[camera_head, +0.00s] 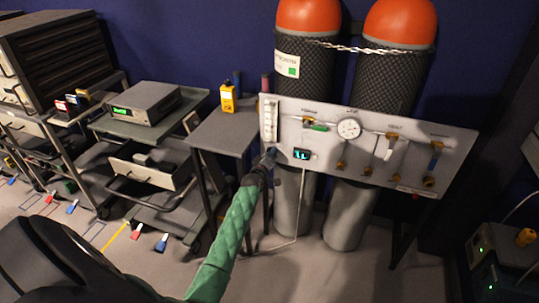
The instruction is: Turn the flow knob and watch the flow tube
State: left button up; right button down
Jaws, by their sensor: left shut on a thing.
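A pale gas panel (375,160) stands in front of two tall cylinders with orange tops. The clear flow tube (270,119) is upright at the panel's left end. My left gripper (268,160), on a green-sleeved arm, is at the panel's lower left corner, just below the flow tube. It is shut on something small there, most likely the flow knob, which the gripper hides. The level inside the tube is too small to read. A small digital display (302,154) glows blue to the right of the gripper. My right gripper is not in view.
A round gauge (349,128) and several brass valves sit along the panel. A chain holds the cylinders (308,60). A grey side table (222,133) with a yellow bottle (228,98) stands left. Carts with instruments fill the far left.

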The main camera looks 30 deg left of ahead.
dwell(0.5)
pick_arm(q)
jog(key=o, duration=1)
jog(key=shift+c, duration=0.2)
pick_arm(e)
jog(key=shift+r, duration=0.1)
pick_arm(q)
jog(key=v, duration=0.7)
jog(key=shift+s+b, duration=0.4)
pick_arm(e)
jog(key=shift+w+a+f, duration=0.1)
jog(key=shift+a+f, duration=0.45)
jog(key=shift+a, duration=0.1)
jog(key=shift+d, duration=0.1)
